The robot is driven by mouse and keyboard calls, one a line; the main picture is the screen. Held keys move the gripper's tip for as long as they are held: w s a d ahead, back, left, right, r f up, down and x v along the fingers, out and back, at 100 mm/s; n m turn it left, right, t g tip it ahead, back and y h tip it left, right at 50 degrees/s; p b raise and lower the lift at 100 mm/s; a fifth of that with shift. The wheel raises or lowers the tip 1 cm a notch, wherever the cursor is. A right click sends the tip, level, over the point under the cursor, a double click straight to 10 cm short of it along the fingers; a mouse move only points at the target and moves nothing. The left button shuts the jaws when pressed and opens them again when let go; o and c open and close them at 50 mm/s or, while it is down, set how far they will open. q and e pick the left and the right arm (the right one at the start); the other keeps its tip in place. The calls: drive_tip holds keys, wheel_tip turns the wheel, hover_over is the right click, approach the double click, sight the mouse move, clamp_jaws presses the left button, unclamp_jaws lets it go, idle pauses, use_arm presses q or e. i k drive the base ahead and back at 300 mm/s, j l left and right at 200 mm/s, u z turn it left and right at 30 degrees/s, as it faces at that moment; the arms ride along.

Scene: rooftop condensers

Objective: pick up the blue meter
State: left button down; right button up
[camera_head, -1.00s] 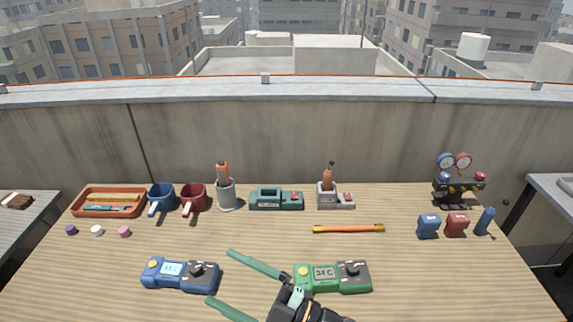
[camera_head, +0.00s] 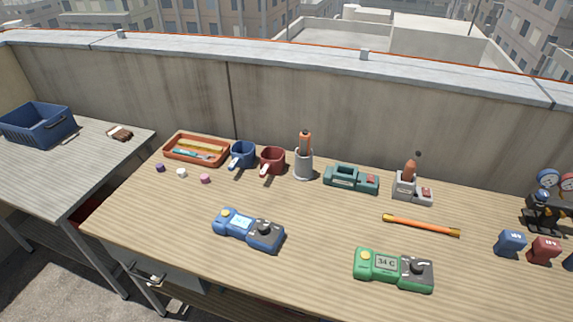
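The blue meter (camera_head: 248,230) lies flat on the wooden table, left of the middle. It has a yellow button, a pale screen and a dark grey right end with a black knob. A green meter (camera_head: 393,270) of the same shape lies to its right and nearer the front; its screen reads "34 C". Nothing covers or touches the blue meter. Neither of my grippers shows in the head view.
A red tray (camera_head: 167,149), blue mug (camera_head: 242,154), red mug (camera_head: 272,161), grey holder (camera_head: 304,163) and teal device (camera_head: 351,179) stand along the back. An orange rod (camera_head: 421,225) lies at right. A grey side table (camera_head: 60,190) holds a blue crate (camera_head: 70,124). Bare tabletop surrounds the blue meter.

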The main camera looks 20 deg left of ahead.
sight(242, 227)
drive_tip(key=l+u, duration=0.1)
drive_tip(key=u, duration=0.85)
